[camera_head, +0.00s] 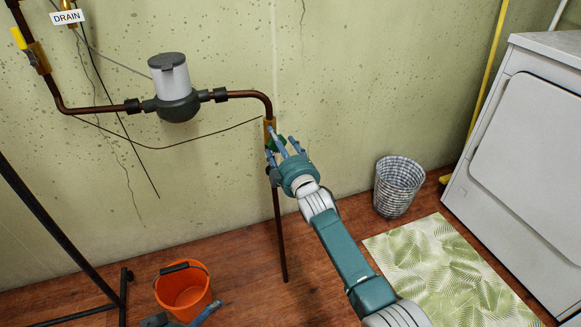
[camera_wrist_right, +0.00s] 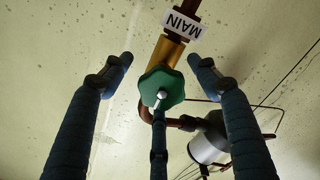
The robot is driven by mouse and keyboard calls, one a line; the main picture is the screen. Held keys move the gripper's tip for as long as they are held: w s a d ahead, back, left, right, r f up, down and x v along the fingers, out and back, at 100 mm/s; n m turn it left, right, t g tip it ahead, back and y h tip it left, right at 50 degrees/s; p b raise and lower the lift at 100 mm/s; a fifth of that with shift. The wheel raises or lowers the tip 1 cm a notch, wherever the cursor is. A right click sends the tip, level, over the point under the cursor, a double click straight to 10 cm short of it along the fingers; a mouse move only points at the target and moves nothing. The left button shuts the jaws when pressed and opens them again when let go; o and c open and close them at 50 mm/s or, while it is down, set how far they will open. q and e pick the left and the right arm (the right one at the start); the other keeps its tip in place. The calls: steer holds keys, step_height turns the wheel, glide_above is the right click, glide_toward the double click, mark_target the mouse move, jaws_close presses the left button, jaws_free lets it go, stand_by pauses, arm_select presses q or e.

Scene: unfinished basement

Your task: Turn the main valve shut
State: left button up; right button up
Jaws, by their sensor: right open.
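The main valve has a green lobed handwheel (camera_wrist_right: 161,90) on a brass body (camera_wrist_right: 168,51), with a MAIN label (camera_wrist_right: 182,24) beside it in the right wrist view. In the head view its brass body (camera_head: 269,128) sits on the vertical copper pipe, and the green handwheel is mostly hidden by my fingers. My right gripper (camera_head: 283,146) is open in front of it. In the wrist view the right gripper's (camera_wrist_right: 157,78) two side fingers stand clear of the wheel, and the third overlaps its lower edge; contact is unclear. Part of my left gripper (camera_head: 183,319) shows at the bottom edge.
A grey meter (camera_head: 172,88) sits on the copper pipe. A yellow-handled valve (camera_head: 28,48) and DRAIN label (camera_head: 67,17) are upper left. An orange bucket (camera_head: 184,290), a checked basket (camera_head: 398,186), a leaf-patterned mat (camera_head: 440,270) and a white appliance (camera_head: 525,150) stand around the wooden floor.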

steer(key=n+b, duration=0.1)
steer(key=n, duration=0.3)
steer(key=shift+n, duration=0.3)
steer(key=n+b, duration=0.1)
steer(key=n, duration=0.2)
steer(key=shift+r+n, duration=0.1)
steer(key=shift+n, duration=0.3)
steer(key=n+b, duration=0.2)
steer(key=n, duration=0.4)
steer(key=shift+r, duration=0.1)
steer(key=n+b, duration=0.1)
steer(key=n, duration=0.2)
steer(key=shift+r, duration=0.1)
steer(key=n+b, duration=0.1)
steer(key=n, duration=0.1)
steer(key=shift+a+n, duration=0.1)
steer(key=shift+n, duration=0.3)
steer(key=n+b, duration=0.3)
steer(key=n, duration=0.1)
steer(key=shift+a, duration=0.1)
steer(key=shift+n+b, duration=0.5)
steer(key=shift+b, duration=0.15)
steer(key=p+v, duration=0.4)
steer(key=v, duration=0.7)
steer(key=shift+r, duration=0.2)
